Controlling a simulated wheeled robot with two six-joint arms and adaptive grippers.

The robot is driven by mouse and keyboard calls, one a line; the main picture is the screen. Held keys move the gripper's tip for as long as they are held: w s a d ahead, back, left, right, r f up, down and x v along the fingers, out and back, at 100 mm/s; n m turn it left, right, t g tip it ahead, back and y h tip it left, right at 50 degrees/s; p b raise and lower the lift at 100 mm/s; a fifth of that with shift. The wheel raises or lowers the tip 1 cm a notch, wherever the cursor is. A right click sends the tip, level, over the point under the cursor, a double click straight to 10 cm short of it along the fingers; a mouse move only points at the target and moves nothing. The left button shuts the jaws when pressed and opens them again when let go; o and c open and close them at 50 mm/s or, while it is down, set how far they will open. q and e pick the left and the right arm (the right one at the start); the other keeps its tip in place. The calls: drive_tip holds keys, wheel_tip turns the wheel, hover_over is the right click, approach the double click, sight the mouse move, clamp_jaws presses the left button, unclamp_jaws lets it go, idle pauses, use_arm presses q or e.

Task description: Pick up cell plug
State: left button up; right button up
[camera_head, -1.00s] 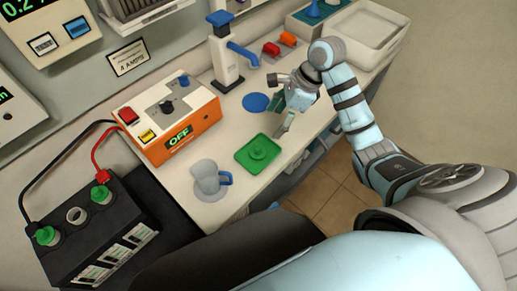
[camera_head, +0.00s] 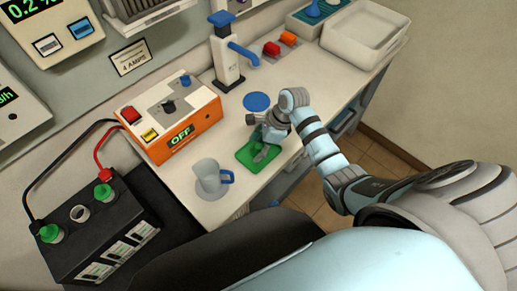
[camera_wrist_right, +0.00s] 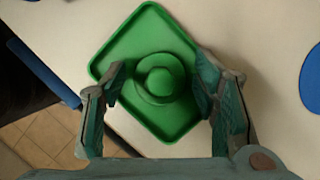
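The green cell plug (camera_wrist_right: 160,81) sits on a green square tray (camera_wrist_right: 150,22) in the right wrist view. In the head view the tray (camera_head: 243,156) lies on the bench, and the plug is mostly hidden by my right gripper (camera_head: 263,153). In the wrist view my right gripper (camera_wrist_right: 162,92) is open, one finger on each side of the plug, with gaps between them and it. A black battery (camera_head: 85,235) stands at the lower left with two green plugs (camera_head: 102,193) and an open white-rimmed hole (camera_head: 79,213) between them. My left gripper is not in view.
A clear jug (camera_head: 208,176) with a blue handle stands left of the tray. An orange charger (camera_head: 172,128) reading OFF is behind it. A blue disc (camera_head: 257,101) and a blue-levered tap (camera_head: 228,60) are farther back. A white basin (camera_head: 365,35) is at the far right.

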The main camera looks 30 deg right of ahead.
drive_tip(key=c, duration=0.4)
drive_tip(key=shift+r, duration=0.1)
